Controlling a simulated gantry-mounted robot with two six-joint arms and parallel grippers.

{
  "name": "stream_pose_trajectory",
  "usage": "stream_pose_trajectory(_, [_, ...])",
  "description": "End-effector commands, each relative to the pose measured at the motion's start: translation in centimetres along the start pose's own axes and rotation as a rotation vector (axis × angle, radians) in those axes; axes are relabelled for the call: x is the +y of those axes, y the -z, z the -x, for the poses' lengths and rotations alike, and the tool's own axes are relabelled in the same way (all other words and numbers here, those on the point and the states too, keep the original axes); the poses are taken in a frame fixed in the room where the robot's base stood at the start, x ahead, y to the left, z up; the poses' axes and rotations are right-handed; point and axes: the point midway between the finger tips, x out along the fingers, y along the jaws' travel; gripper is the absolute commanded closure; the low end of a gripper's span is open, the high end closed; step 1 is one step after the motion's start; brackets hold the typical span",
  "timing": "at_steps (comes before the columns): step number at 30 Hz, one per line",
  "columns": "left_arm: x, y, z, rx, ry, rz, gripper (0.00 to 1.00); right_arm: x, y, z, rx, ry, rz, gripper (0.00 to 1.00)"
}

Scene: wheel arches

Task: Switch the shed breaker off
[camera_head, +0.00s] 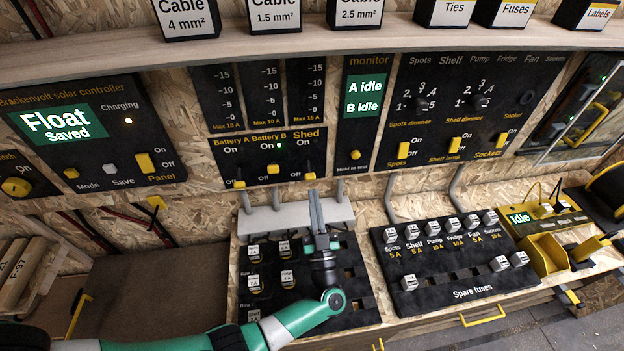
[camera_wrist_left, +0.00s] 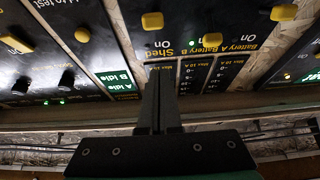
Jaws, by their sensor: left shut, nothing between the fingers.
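The breaker panel (camera_head: 255,158) holds three yellow levers under the labels Battery A, Battery B and Shed. The Shed lever (camera_head: 310,177) sits low, at the Off end, level with the Battery A lever (camera_head: 239,184). The Battery B lever (camera_head: 273,169) sits higher, beside a lit green lamp. My left gripper (camera_head: 314,194) is shut and empty, its tips just below the Shed lever; contact cannot be told. In the left wrist view, upside down, the Shed lever (camera_wrist_left: 152,20) is away from its On mark, beyond the shut fingertips (camera_wrist_left: 160,70). My right gripper is not in view.
Below the panel, a fuse board (camera_head: 352,290) lies under my left arm. A spare fuse board (camera_head: 450,262) is to its right. Grey conduits (camera_head: 276,200) run down beside the fingers. The monitor (camera_head: 363,105) reads A idle, B idle. A shelf with labelled boxes runs above.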

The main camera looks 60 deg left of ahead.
Motion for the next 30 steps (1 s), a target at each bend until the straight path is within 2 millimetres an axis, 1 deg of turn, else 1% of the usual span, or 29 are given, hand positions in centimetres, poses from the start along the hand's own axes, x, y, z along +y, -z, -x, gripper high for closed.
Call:
stream_pose_trajectory(1, [0.1,-0.5,1.1,-0.001,-0.004,-0.001,1.00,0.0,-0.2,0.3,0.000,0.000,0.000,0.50])
stream_pose_trajectory(3, [0.1,-0.8,2.0,-0.001,-0.003,0.001,1.00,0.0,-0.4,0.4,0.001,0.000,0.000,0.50])
stream_pose_trajectory(6, [0.0,-1.0,2.8,-0.001,-0.002,0.000,1.00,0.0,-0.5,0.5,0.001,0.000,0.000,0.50])
stream_pose_trajectory(9, [0.0,-1.0,3.1,-0.001,0.000,0.000,1.00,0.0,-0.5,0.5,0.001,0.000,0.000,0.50])
stream_pose_trajectory(26, [-0.1,-0.9,3.0,-0.001,0.001,0.000,1.00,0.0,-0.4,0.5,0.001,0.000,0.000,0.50])
stream_pose_trajectory(29, [0.5,0.1,2.0,0.010,0.019,0.024,1.00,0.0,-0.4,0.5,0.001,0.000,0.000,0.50])
stream_pose_trajectory(30, [0.8,1.1,1.2,0.021,0.037,0.052,1.00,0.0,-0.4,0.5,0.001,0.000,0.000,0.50])
